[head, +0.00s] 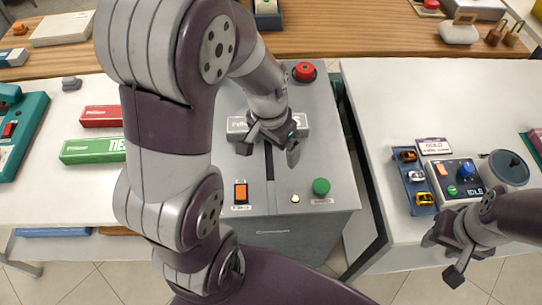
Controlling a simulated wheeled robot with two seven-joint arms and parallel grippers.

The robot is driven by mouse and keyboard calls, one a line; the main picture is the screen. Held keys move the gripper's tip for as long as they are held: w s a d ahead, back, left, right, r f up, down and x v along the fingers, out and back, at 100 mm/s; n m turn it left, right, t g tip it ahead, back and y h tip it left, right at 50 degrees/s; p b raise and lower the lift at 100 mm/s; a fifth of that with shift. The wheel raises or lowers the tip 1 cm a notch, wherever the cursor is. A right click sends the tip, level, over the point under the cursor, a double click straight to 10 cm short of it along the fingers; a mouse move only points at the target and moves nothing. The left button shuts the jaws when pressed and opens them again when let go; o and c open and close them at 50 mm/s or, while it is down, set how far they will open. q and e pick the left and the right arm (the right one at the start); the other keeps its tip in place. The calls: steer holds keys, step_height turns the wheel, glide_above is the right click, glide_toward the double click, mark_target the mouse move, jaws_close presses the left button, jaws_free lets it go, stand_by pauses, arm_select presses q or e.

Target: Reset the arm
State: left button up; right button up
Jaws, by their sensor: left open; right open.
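My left arm reaches across the left half of the head view. Its gripper (268,151) is open above the grey machine (305,170), in front of a pale lettered block (236,127) that it partly covers. I cannot tell whether the fingers touch the block or the machine. My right gripper (443,258) is open and empty at the lower right, by the front edge of the white table (385,110).
The machine has a red button (304,70), an orange switch (240,192) and a green button (321,186). Red (101,116) and green (92,151) boxes lie left.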

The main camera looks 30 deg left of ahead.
arm_select(q)
steer(key=s+n, duration=0.1)
steer(key=s+d, duration=0.1)
steer(key=s, duration=0.1)
steer(key=s+d+n, duration=0.1)
steer(key=s, duration=0.1)
steer(key=shift+f+n+y, duration=0.3)
step_height(320, 180, up, 2)
steer(key=shift+s+r+p, duration=0.1)
steer(key=shift+p, duration=1)
stand_by(0.7)
